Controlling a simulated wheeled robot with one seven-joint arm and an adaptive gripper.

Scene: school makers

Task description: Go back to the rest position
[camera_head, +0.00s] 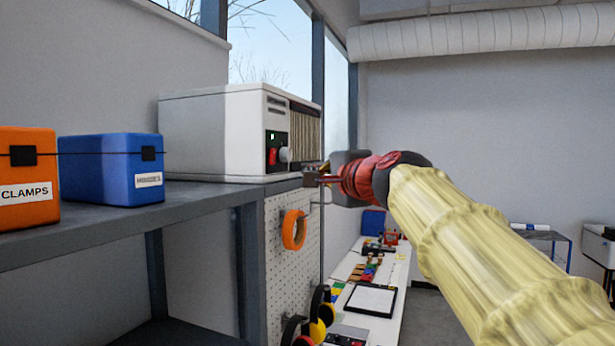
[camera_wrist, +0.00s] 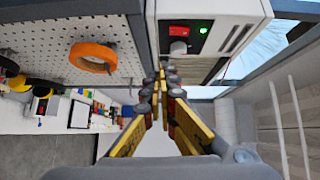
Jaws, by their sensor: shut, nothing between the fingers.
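My gripper (camera_head: 312,176) is at the end of my raised, yellow-sleeved arm in the head view. It is in front of the right end of the white machine (camera_head: 215,132), near the shelf corner. In the wrist view my gripper (camera_wrist: 163,72) has its fingers together and nothing between them. The machine's control panel (camera_wrist: 190,40) shows there, with a red switch, a grey knob and a lit green light. I cannot tell whether the fingertips touch the machine or the shelf edge.
A grey shelf (camera_head: 200,201) holds an orange CLAMPS box (camera_head: 28,175) and a blue box (camera_head: 110,165). An orange tape roll (camera_head: 293,230) hangs on the pegboard (camera_head: 280,270). A white workbench (camera_head: 400,270) with small items stands behind.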

